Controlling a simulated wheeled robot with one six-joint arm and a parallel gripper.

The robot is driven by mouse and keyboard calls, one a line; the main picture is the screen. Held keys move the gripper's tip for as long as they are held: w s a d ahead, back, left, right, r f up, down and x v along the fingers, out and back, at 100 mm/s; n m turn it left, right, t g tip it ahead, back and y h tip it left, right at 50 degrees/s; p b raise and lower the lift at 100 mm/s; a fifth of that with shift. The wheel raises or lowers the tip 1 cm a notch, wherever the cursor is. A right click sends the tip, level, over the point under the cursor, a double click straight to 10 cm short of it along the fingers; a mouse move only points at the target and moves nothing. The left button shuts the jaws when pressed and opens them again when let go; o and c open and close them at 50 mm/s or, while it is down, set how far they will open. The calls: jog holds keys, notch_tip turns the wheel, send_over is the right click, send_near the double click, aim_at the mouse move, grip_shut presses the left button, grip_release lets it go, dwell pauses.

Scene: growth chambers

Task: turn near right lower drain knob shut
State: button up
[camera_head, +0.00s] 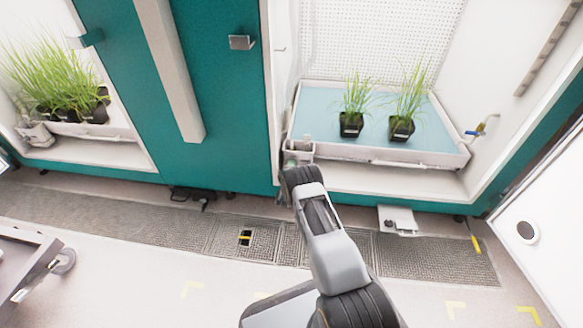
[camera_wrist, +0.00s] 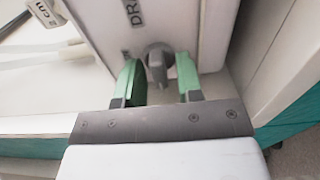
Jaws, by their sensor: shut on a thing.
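The drain knob (camera_wrist: 157,60) is a small grey knob on the front of a white box (camera_wrist: 190,20) with partly visible lettering "DRA" beside it. My gripper (camera_wrist: 158,78) has its green-padded fingers on either side of the knob, shut on it. In the head view, my arm reaches to the white box (camera_head: 300,154) at the left front corner of the right chamber's tray (camera_head: 330,152). The fingers and the knob are hidden there behind my arm's end.
The tray has a pale blue surface with two potted grass plants (camera_head: 404,126). A teal door (camera_head: 215,90) stands left, with another plant tray (camera_head: 90,130) beyond. A cart (camera_head: 30,260) is at lower left.

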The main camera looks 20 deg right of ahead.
jog(key=shift+w, duration=0.1)
jog(key=o, duration=0.6)
jog(key=shift+c, duration=0.2)
jog(key=p+v, duration=0.5)
jog(key=v, duration=0.9)
jog(key=shift+p, duration=0.4)
jog(key=shift+w+r, duration=0.1)
